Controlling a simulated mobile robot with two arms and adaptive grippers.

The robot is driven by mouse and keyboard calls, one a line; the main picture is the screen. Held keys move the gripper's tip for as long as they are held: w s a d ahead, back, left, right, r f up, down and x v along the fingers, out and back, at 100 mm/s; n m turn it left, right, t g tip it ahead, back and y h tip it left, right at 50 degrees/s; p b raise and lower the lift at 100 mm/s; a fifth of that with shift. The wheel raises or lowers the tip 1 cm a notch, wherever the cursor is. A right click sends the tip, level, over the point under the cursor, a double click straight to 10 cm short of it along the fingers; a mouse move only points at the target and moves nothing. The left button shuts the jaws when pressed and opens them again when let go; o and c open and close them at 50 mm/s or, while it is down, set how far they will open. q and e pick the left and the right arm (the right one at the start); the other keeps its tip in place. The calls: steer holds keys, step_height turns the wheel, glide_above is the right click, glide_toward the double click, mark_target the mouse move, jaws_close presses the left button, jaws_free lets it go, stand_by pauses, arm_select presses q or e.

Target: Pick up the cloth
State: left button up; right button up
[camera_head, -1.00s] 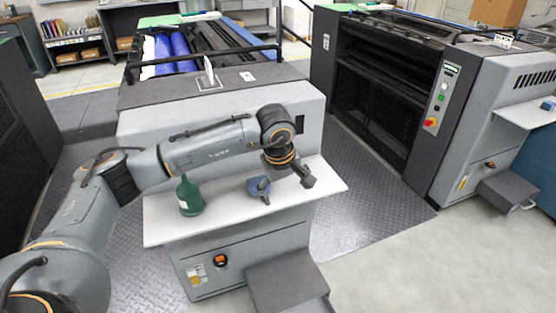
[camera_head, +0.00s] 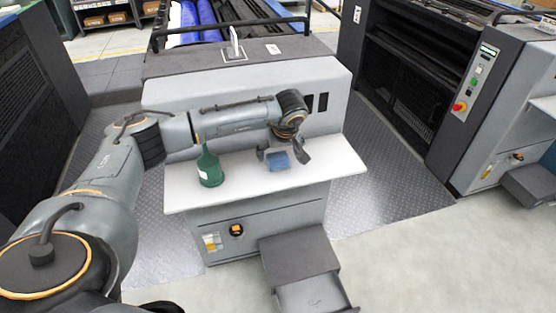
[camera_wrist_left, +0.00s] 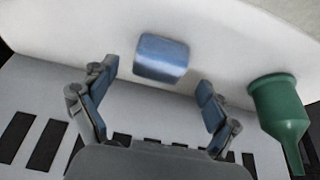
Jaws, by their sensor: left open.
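The blue cloth (camera_head: 278,161) looks like a small folded or rolled bundle on the white shelf (camera_head: 330,165) of the grey machine. It also shows in the left wrist view (camera_wrist_left: 162,58), beyond the fingertips and between their lines. My left gripper (camera_head: 283,153) is over the shelf close to the cloth, and one finger shows on each side of it in the head view. In the left wrist view the gripper (camera_wrist_left: 155,85) is open, with its blue-padded fingers wide apart and nothing between them. My right gripper is not in view.
A green bottle (camera_head: 209,167) with a narrow spout stands on the shelf left of the cloth; it also shows right of the fingers in the left wrist view (camera_wrist_left: 278,105). The machine body (camera_head: 240,95) rises behind the shelf. A dark step box (camera_head: 298,252) stands below.

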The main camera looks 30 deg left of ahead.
mark_target(278, 156)
arm_select(q)
steer(key=x, duration=0.3)
steer(key=shift+w+a+f, duration=0.1)
steer(key=shift+w+f, duration=0.1)
steer(key=shift+f, duration=0.05)
steer(key=shift+c, duration=0.2)
steer(key=c, duration=1)
steer(key=shift+r, duration=0.15)
steer(key=shift+r, duration=0.55)
steer(key=s+d+r+b, duration=0.1)
steer(key=s+d+r, duration=0.4)
steer(key=s+r, duration=0.6)
steer(key=shift+s+r+b, duration=0.35)
steer(key=shift+s+b, duration=0.05)
steer(key=shift+s, duration=0.7)
